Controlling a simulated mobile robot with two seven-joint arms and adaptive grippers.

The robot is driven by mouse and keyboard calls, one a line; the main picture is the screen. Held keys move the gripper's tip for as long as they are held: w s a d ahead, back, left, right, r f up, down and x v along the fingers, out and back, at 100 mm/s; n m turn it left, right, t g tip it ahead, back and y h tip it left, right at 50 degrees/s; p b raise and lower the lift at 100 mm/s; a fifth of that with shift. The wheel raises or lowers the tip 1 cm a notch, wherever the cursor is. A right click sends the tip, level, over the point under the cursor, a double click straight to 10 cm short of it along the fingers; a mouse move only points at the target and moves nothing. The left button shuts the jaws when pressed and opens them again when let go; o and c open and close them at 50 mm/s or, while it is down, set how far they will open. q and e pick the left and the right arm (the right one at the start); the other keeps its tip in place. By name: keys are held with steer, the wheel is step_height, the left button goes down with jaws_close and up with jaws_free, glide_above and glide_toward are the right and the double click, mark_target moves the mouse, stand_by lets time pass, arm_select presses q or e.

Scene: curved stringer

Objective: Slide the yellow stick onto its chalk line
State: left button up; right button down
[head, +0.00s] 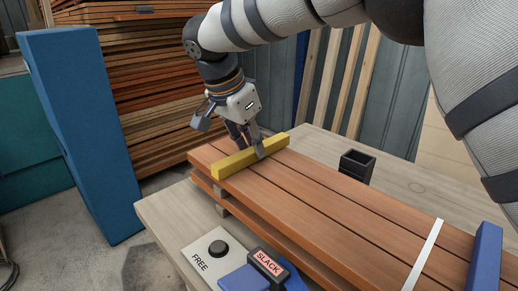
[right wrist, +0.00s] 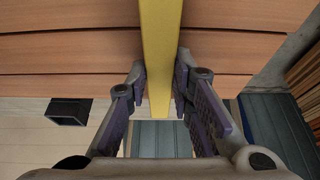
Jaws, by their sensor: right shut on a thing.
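The yellow stick (head: 235,161) lies across the far left end of a stack of reddish-brown boards (head: 310,205). My right gripper (head: 259,148) is shut on the stick near its far end. In the right wrist view the stick (right wrist: 161,45) runs between the two fingers (right wrist: 161,88), and its end shows past them. A white strip (head: 424,256) crosses the boards near their right end; I cannot tell if it is a chalk line or a band. No other line shows on the boards. My left gripper is not in view.
A black open box (head: 356,166) stands on the pale table (head: 405,190) behind the boards. A blue block (head: 486,257) sits at their right end. Panels marked FREE (head: 202,263) and SLACK (head: 268,262) are in front. A blue pillar (head: 80,130) stands left.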

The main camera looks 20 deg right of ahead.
steer(key=shift+w+a, duration=0.15)
steer(key=shift+w, duration=0.1)
steer(key=c, duration=1.3)
jaws_free()
steer(key=shift+r, duration=0.1)
